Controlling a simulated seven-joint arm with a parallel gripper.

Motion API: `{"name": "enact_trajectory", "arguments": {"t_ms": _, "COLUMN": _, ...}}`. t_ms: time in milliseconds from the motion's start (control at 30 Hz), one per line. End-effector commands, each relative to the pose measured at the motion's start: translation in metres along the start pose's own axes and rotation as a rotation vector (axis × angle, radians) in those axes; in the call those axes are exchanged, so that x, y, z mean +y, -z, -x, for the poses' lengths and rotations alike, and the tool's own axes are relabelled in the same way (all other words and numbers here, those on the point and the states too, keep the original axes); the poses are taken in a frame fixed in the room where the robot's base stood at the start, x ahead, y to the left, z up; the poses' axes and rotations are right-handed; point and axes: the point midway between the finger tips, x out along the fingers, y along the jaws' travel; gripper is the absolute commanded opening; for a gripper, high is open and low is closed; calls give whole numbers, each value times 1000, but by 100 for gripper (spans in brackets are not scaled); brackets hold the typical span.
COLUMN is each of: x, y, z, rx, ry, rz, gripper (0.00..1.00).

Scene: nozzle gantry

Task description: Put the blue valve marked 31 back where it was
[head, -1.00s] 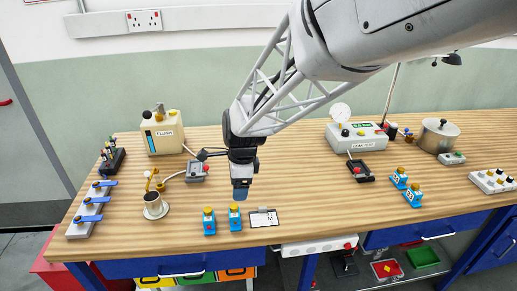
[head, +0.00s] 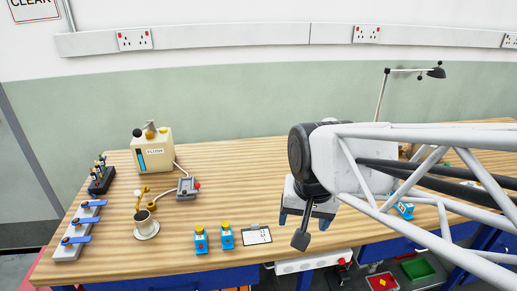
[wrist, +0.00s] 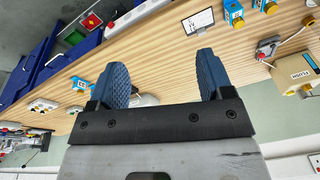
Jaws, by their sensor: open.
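Two blue valves with yellow caps, the left one (head: 201,240) and the right one (head: 227,236), stand side by side near the front edge of the bench, left of a white card (head: 257,235). They also show at the top of the wrist view (wrist: 235,12). Another blue valve (head: 404,210) is partly hidden behind my arm, at the right; blue also shows left of the fingers in the wrist view (wrist: 78,86). The numbers are too small to read. My gripper (head: 304,221) is open and empty, above the bench right of the card.
A cream FLUSH container (head: 153,153), a grey box with a red button (head: 186,188) and a metal cup (head: 146,228) stand at the left. A rack with blue levers (head: 78,232) is at the far left. Bare wood lies behind the card. My arm hides much of the right side.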

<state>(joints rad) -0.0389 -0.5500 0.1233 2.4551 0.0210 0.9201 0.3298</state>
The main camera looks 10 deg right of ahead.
Motion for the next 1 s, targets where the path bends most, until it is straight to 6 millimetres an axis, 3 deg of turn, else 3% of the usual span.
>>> {"name": "enact_trajectory", "arguments": {"t_ms": 100, "x": 16, "y": -18, "z": 9, "rx": 26, "ry": -10, "rz": 127, "gripper": 73}}
{"name": "enact_trajectory", "arguments": {"t_ms": 300, "x": 31, "y": -35, "z": 14, "rx": 43, "ry": -25, "rz": 261, "gripper": 73}}
{"name": "enact_trajectory", "arguments": {"t_ms": 1000, "x": 33, "y": -38, "z": 15, "rx": 45, "ry": -28, "rz": 286, "gripper": 73}}
